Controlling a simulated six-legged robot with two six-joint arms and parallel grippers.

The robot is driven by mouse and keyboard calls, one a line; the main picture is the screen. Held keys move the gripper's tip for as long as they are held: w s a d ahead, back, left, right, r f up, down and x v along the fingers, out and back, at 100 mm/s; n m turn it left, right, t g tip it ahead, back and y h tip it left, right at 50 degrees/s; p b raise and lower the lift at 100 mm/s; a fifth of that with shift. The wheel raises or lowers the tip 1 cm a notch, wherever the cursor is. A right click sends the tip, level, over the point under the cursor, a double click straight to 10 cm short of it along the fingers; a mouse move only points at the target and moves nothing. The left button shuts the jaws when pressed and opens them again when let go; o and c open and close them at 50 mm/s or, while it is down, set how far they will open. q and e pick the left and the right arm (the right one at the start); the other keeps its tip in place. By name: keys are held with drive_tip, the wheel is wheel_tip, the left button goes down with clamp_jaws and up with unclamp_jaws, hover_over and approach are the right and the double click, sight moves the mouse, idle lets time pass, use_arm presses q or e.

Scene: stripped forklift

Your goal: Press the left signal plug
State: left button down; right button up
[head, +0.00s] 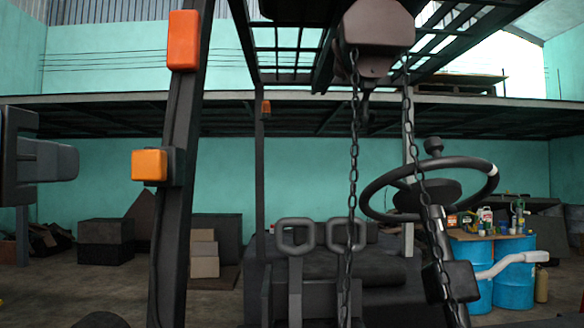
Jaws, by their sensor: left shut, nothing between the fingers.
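A small orange signal block (149,165) sits on a dark mount on the forklift's front left post. A larger red-orange lamp (184,40) sits higher on the same post. I cannot tell from the picture alone which of them is called the plug. My left gripper (74,163) comes in from the left edge at about the height of the orange block. It is shut and empty, its tips pointing right, with a gap in the picture between them and the block. My right gripper does not show.
The dark slanted post (178,215) stands just right of the block. A chain hoist (375,38) hangs with chains before the steering wheel (430,190). Two looped levers (296,235) stand low in the middle. Blue barrels (514,280) stand at right.

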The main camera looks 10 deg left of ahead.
use_arm(q)
drive_tip(key=p, duration=0.3)
approach(145, 168)
drive_tip(key=x, duration=0.5)
drive_tip(key=shift+w+a, duration=0.2)
drive_tip(key=shift+w, duration=0.15)
drive_tip(key=shift+w+a, duration=0.15)
drive_tip(key=shift+w, duration=0.35)
drive_tip(key=shift+s, duration=0.1)
